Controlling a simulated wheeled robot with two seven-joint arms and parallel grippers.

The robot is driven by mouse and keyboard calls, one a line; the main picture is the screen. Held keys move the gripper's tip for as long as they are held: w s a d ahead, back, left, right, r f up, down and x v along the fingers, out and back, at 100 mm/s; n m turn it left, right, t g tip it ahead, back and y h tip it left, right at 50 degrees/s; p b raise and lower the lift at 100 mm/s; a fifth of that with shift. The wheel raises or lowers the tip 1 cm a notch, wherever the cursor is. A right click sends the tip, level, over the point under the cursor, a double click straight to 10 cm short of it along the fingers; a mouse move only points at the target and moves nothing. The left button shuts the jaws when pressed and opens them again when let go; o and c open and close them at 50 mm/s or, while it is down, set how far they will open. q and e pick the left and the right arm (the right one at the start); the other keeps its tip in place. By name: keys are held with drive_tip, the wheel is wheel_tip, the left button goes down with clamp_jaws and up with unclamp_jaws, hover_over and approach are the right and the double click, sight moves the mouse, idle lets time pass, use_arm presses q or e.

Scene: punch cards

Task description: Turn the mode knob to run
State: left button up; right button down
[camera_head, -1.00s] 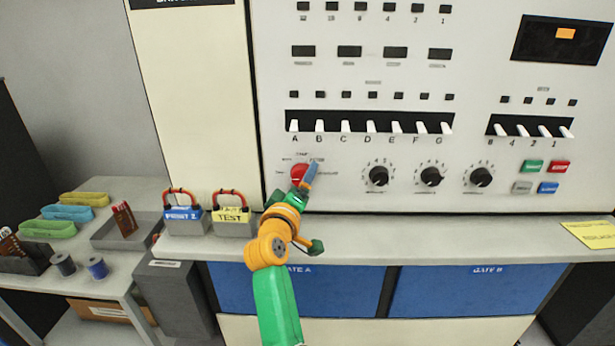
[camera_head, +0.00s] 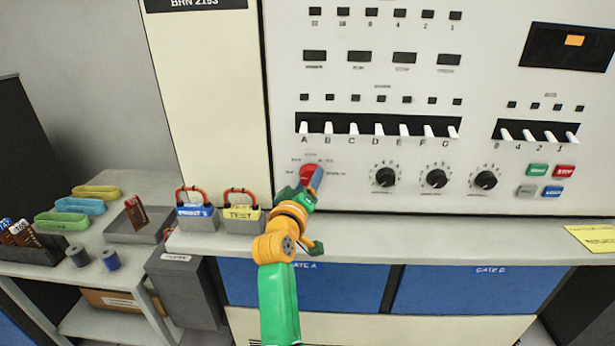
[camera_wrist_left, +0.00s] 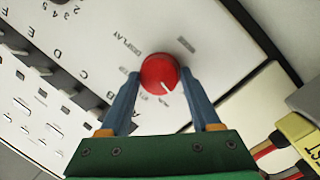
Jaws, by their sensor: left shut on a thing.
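The red mode knob (camera_head: 308,172) sits at the lower left of the white panel, below the lever row. My left gripper (camera_head: 313,182) is at the knob in the head view. In the left wrist view, the two blue fingers (camera_wrist_left: 160,92) stand on either side of the red knob (camera_wrist_left: 159,72) and are shut on it. The knob's white pointer line shows near its lower right edge. Labels ring the knob; one reads DISPLAY, and the others are too small or blurred to read surely. My right gripper is not in view.
White levers A to G (camera_head: 379,129) stand above the knob, and black dials (camera_head: 386,177) to its right. Two padlock-like blocks, PRINT 2 (camera_head: 197,217) and TEST (camera_head: 241,218), stand on the ledge left of my arm. The ledge to the right (camera_head: 450,229) is mostly clear.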

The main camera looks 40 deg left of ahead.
use_arm(q)
drive_tip(key=m+p, duration=0.2)
drive_tip(key=m+g+p, duration=0.1)
drive_tip(key=p, duration=0.1)
drive_tip(key=shift+r+m, duration=0.25)
drive_tip(key=shift+m, duration=0.05)
drive_tip(key=shift+d+f+m+g+p, duration=0.1)
drive_tip(key=shift+f+m+g+p, duration=0.15)
drive_tip(key=shift+m+p, duration=0.95)
drive_tip(key=o, duration=1.4)
drive_tip(key=shift+w, duration=0.1)
drive_tip(key=b+v, duration=0.1)
drive_tip(key=v, duration=0.6)
